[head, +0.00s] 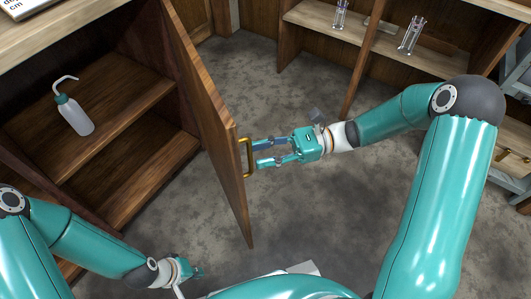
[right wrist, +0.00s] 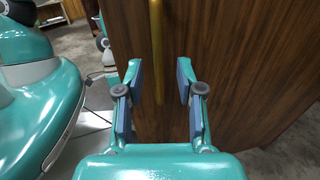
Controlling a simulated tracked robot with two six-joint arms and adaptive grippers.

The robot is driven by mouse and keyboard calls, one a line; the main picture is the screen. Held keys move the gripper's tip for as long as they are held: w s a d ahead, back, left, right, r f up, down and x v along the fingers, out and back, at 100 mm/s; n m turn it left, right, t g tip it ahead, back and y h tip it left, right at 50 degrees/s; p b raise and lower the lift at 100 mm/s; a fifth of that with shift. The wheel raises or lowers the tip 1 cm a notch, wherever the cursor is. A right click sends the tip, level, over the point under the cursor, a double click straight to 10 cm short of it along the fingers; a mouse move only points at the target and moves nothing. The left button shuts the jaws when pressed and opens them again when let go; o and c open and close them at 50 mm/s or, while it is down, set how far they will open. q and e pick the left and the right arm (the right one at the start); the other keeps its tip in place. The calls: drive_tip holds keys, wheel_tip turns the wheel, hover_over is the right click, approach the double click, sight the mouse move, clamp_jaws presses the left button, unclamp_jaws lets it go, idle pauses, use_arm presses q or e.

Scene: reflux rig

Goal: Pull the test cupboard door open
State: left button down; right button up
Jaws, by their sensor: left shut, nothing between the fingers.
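The cupboard door (head: 205,115) is a brown wooden panel standing wide open, swung out from the cupboard on the left. Its brass handle (head: 248,158) is on the face turned to the right, and also shows in the right wrist view (right wrist: 156,45). My right gripper (head: 256,153) is open, its fingertips right at the handle. In the right wrist view the bar lines up between the parted fingers (right wrist: 157,78); I cannot tell whether they touch it. My left gripper (head: 197,273) is shut and empty, low in front of the cupboard.
The open cupboard (head: 115,195) has wooden shelves, with a white wash bottle (head: 75,114) on the upper one. A shelf unit (head: 330,28) with glassware (head: 410,36) stands at the back. Grey floor (head: 300,220) lies free to the right of the door.

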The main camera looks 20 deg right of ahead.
sight(250, 156)
drive_tip(key=shift+w+a, duration=0.15)
drive_tip(key=shift+a, duration=1.6)
clamp_jaws()
